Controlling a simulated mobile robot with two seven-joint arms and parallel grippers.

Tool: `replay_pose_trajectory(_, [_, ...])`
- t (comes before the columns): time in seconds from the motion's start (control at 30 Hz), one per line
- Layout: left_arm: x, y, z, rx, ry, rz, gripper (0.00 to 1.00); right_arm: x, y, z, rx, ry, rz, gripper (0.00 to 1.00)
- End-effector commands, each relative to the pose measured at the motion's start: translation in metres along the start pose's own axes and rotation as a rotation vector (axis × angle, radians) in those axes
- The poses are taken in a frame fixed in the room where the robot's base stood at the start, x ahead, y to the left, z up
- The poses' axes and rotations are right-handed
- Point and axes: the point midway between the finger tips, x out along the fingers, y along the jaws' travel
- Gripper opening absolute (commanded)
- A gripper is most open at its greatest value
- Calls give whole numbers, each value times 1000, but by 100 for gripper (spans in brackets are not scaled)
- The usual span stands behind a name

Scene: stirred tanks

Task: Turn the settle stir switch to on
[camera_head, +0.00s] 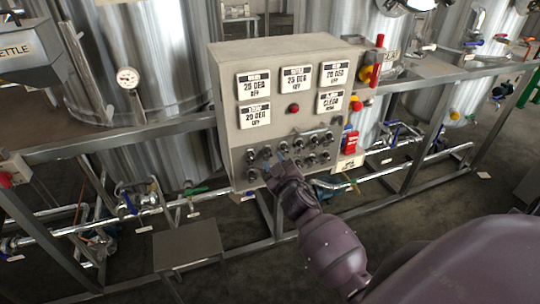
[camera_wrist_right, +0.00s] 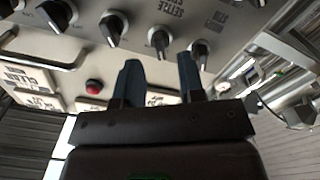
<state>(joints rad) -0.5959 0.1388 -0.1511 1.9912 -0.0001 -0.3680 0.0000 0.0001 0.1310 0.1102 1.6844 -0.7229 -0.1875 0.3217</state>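The grey control box (camera_head: 225,110) stands in front of the tanks, with two rows of small dark rotary switches on its lower front. My right gripper (camera_head: 276,158) is at these switches, left of the middle, and hides part of the lower row. In the right wrist view its two dark fingers (camera_wrist_right: 159,66) are apart with no object between them. A switch knob (camera_wrist_right: 160,40) with a pale pointer lies just beyond the gap, apart from the fingers. Upside-down lettering near it seems to include SETTLE (camera_wrist_right: 172,8); which knob it labels is unclear. My left gripper is out of view.
Several white display plates and a red button (camera_head: 294,107) are above the switches. A metal handle bar (camera_head: 314,134) juts out by the switches. Red and yellow fittings (camera_head: 372,62) are on the box's right side. Steel rails (camera_head: 120,140) and pipes run below.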

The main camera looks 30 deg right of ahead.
Motion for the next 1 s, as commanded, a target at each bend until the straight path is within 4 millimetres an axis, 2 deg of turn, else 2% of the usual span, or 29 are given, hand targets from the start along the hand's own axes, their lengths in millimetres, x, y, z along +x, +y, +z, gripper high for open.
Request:
replay_pose_trajectory(0.1, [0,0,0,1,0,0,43,18,0,-1,0,1,0,36])
replay_pose_trajectory(0.3, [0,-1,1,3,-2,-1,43,36,0,0,0,0,0,36])
replay_pose_trajectory(0.67, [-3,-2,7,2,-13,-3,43,41,0,0,0,0,0,36])
replay_pose_trajectory(0.7, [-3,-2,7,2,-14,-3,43,40,0,0,0,0,0,35])
replay_pose_trajectory(0.93, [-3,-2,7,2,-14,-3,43,40,0,0,0,0,0,0])
replay_pose_trajectory(1.0, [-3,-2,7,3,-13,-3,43,40,0,0,1,-1,0,0])
